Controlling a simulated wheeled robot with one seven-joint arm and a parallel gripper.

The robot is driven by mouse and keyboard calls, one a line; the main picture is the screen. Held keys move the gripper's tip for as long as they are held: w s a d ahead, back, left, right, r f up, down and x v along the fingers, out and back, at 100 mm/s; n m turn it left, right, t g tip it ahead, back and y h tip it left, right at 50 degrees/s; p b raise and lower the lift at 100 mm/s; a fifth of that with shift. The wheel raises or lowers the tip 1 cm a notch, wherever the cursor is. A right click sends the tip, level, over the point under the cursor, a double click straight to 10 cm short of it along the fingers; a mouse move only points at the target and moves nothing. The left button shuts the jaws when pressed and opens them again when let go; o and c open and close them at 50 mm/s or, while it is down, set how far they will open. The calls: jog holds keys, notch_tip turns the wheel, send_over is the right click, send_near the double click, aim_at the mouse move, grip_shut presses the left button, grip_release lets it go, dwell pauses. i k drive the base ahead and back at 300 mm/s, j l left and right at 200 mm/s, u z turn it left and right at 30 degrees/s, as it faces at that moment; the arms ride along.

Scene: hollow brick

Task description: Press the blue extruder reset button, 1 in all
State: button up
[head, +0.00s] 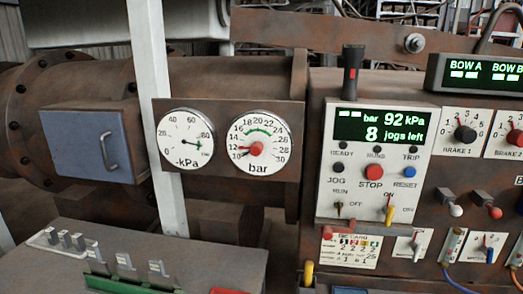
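The blue extruder reset button (409,171) is on the right side of the light grey control panel (335,200), just above the printed word RESET and below the TRIP label. It is small and round, and nothing covers it. To its left is the larger red STOP button (374,171), and further left the black JOG button (338,170). The green display (382,125) above reads 92 kPa and 8 jogs left. My gripper is not in view.
A black and red upright part (352,72) stands at the panel's top. Two switches sit below, the right one a yellow lever (389,213). A pale post (158,110) and two gauges (258,143) are to the left. Brake dials (465,133) and toggles are to the right.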

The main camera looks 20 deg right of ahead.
aim_at(410, 172)
jog(key=z, duration=1.3)
